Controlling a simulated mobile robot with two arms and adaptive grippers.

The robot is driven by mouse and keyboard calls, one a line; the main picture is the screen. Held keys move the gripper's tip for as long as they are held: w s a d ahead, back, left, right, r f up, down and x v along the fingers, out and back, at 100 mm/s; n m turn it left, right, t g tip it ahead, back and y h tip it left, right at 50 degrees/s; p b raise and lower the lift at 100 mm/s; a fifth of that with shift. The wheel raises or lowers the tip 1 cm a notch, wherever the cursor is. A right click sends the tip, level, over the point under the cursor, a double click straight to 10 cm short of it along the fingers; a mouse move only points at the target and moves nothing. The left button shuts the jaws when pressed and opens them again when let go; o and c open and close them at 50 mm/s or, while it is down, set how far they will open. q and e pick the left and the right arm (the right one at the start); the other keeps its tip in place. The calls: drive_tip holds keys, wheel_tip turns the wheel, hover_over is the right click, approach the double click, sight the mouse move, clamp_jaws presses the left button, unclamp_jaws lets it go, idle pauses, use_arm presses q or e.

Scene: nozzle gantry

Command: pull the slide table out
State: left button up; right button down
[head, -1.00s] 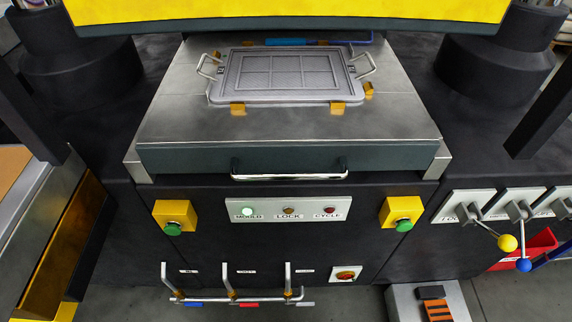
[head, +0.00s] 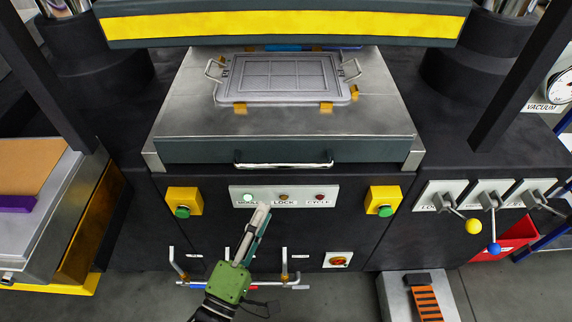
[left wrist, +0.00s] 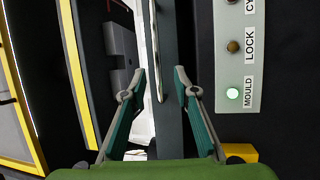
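The slide table (head: 190,120) is a metal slab with a dark teal front, sitting under the yellow-striped press head. A chrome bar handle (head: 283,166) runs across its front. A grey framed plate (head: 285,78) with two side handles lies on it between orange blocks. My left gripper (head: 262,208) is in front of the control panel, below and apart from the handle. In the left wrist view my left gripper (left wrist: 159,76) is open and empty, and the handle (left wrist: 158,60) shows beyond the gap between its fingers. My right gripper is not in view.
A panel (head: 284,196) with a lit MOULD lamp sits below the slide table, between two yellow boxes with green buttons (head: 183,211). Hooks on a rail (head: 230,284) stick out lower down. Levers (head: 492,205) are at the right; a bench (head: 35,165) is at the left.

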sight(285, 163)
use_arm(q)
drive_tip(key=p+x, duration=0.1)
drive_tip(key=x, duration=0.3)
drive_tip(key=p+x, duration=0.1)
drive_tip(key=x, duration=0.4)
drive_tip(key=p+x, duration=0.1)
drive_tip(key=x, duration=0.4)
drive_tip(key=shift+r, duration=0.4)
drive_tip(key=shift+a, duration=0.1)
clamp_jaws()
